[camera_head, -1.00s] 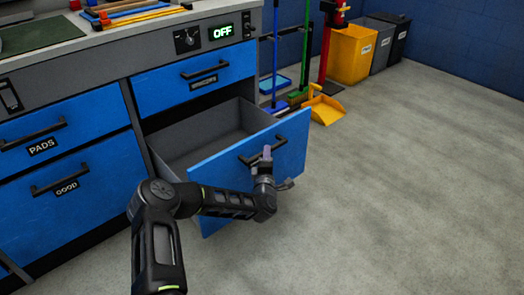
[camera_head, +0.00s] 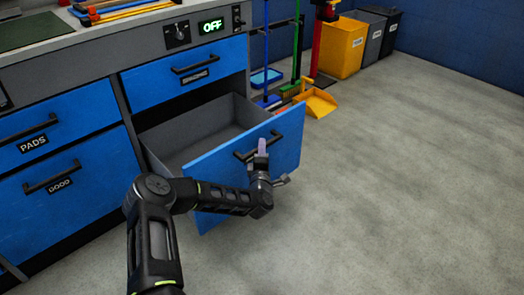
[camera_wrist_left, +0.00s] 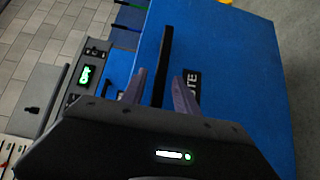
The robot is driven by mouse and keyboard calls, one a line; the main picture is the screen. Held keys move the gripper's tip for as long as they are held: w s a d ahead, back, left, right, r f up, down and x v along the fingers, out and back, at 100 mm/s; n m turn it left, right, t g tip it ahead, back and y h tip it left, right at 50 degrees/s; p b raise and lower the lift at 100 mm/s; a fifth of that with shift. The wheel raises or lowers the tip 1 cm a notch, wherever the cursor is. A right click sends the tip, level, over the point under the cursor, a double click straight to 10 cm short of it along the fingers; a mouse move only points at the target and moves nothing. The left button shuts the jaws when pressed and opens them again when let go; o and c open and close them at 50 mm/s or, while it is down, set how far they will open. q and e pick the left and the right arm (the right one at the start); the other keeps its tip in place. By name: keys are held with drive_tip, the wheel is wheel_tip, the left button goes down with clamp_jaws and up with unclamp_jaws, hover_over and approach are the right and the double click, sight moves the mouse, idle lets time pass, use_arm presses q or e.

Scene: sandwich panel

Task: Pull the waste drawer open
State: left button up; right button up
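The waste drawer (camera_head: 225,165) is pulled well out of the cabinet, its grey inside visible and empty where seen. Its black handle (camera_head: 245,154) is on the blue front. In the left wrist view, the handle (camera_wrist_left: 164,55) runs between the two fingers of my left gripper (camera_wrist_left: 160,88), with gaps on both sides. A label (camera_wrist_left: 191,82) reading "TE" is partly hidden by a finger. In the head view, my left gripper (camera_head: 262,148) is at the right part of the handle. My right gripper is in neither view.
Closed blue drawers labelled PADS (camera_head: 70,118) and GOOD (camera_head: 90,190) are at left, and another closed drawer (camera_head: 185,75) is above. A yellow dustpan (camera_head: 318,102) and brooms stand behind the open drawer. The floor (camera_head: 400,180) at right is clear.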

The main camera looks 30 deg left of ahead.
use_arm(q)
drive_tip(key=p+v, duration=0.2)
drive_tip(key=v, duration=0.5)
drive_tip(key=shift+s+d, duration=0.2)
drive_tip(key=shift+s, duration=0.15)
drive_tip(key=shift+f, duration=0.1)
